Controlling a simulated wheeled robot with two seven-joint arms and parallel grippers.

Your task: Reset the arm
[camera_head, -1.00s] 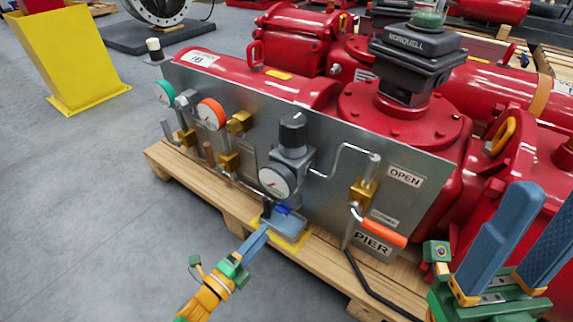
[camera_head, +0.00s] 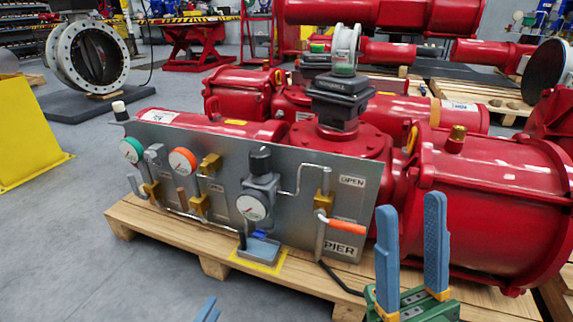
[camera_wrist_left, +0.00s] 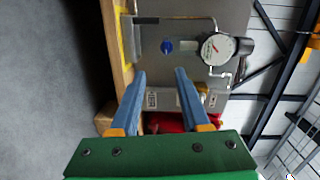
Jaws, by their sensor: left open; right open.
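My left gripper (camera_head: 207,310) shows only its blue fingertips at the bottom edge of the head view. In the left wrist view its blue fingers (camera_wrist_left: 160,73) are apart with nothing between them, facing the grey panel. My right gripper (camera_head: 410,205) stands upright at the lower right of the head view, fingers wide apart and empty, in front of the red actuator (camera_head: 485,205). The grey control panel (camera_head: 285,170) carries a pressure gauge (camera_head: 251,207), which also shows in the left wrist view (camera_wrist_left: 217,49). An orange-handled lever (camera_head: 343,225) sits at the panel's right.
The actuator rests on a wooden pallet (camera_head: 170,237). A small grey block on a yellow patch (camera_head: 262,265) lies at the pallet's front. A yellow stand (camera_head: 30,130) is at the left. Grey floor (camera_head: 70,245) is clear at the front left.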

